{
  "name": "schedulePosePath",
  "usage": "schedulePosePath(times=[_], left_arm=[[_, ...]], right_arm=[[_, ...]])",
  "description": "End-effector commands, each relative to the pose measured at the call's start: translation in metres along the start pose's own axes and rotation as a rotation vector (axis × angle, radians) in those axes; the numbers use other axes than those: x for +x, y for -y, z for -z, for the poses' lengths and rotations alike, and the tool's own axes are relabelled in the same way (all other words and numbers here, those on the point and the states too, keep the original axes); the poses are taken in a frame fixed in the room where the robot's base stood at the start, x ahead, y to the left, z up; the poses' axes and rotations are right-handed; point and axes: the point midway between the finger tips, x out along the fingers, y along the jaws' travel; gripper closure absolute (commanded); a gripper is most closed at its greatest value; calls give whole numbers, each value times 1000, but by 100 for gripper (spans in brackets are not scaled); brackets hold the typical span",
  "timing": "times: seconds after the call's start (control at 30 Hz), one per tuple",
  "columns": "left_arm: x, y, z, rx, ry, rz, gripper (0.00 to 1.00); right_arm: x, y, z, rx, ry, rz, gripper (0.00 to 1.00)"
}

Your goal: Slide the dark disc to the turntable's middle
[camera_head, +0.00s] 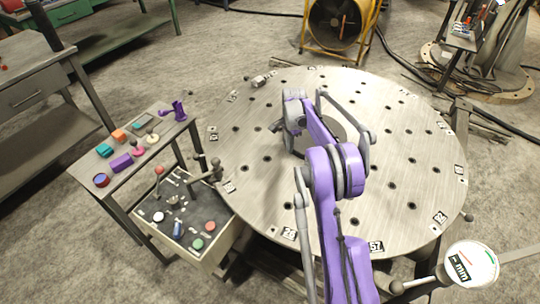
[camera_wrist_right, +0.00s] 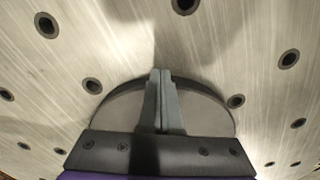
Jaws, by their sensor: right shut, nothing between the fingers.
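The turntable (camera_head: 422,150) is a large round steel plate with rows of holes and number tags at its rim. The dark disc (camera_head: 334,127) lies on it near the middle, mostly hidden under my purple right arm. In the right wrist view the disc (camera_wrist_right: 205,108) is a flat grey round under the fingers, its near part hidden by the gripper body. My right gripper (camera_wrist_right: 161,72) is shut and empty, its fingertips over the disc's far rim. I cannot tell whether they touch it. In the head view the right gripper (camera_head: 277,126) is partly hidden. My left gripper is not in view.
A side table (camera_head: 128,178) with small coloured objects stands left of the turntable, above an open drawer (camera_head: 160,212) of knobs. A yellow-framed fan (camera_head: 338,22) stands behind. A round dial (camera_head: 471,264) is at the front right. The plate's right side is clear.

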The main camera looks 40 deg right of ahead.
Motion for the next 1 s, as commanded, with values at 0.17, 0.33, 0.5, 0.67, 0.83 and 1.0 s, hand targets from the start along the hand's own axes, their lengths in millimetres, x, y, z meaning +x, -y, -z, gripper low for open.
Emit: schedulePosePath(times=[0.17, 0.33, 0.5, 0.67, 0.83, 1.0], left_arm=[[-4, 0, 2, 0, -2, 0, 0], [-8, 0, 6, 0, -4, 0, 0], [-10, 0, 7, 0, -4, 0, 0], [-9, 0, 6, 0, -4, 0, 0], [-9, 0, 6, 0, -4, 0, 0], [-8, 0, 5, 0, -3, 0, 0]], right_arm=[[-2, -2, 62, 8, -11, 0, 100], [-2, -1, 96, 6, -10, 1, 100], [-2, -2, 107, 3, -10, 1, 100], [-1, -2, 106, 3, -9, 1, 100], [-1, -2, 105, 3, -8, 1, 100], [-1, -1, 100, 1, -7, 0, 100]])
